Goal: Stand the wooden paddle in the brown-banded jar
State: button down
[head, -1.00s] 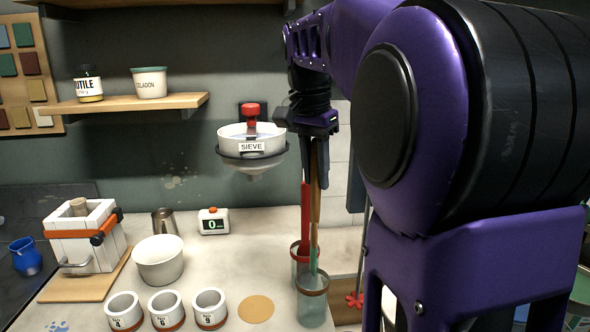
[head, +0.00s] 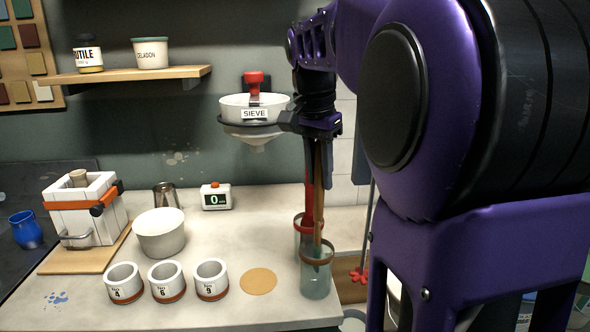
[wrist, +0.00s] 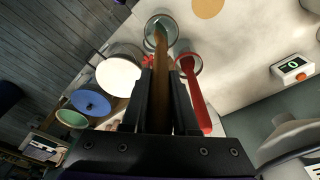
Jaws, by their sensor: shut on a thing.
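The wooden paddle (head: 318,190) hangs nearly upright from my gripper (head: 312,128), which is shut on its upper part. Its lower end is inside the mouth of the brown-banded glass jar (head: 316,280) at the counter's right end. The wrist view shows the brown paddle (wrist: 160,85) between my fingers (wrist: 162,100), running down into the jar (wrist: 152,24). I cannot tell whether its tip touches the jar's bottom. The jar stands upright.
Just behind is a red-banded jar (head: 299,240) with a red tool (head: 308,200) standing in it, close to the paddle. Several white pots (head: 211,282) and a tan disc (head: 258,281) lie left. The counter's edge is close on the right.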

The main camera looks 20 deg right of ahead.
jog(key=shift+f, duration=0.35)
jog(key=c, duration=0.6)
grip_release()
jog(key=shift+r, duration=0.1)
notch_tip(320, 180, up, 17)
jog(key=s+a+p, duration=0.1)
jog(key=a+p, duration=0.1)
jog(key=p, duration=0.2)
jog(key=shift+a+p, duration=0.2)
jog(key=shift+p, duration=0.2)
jog(key=shift+s, duration=0.1)
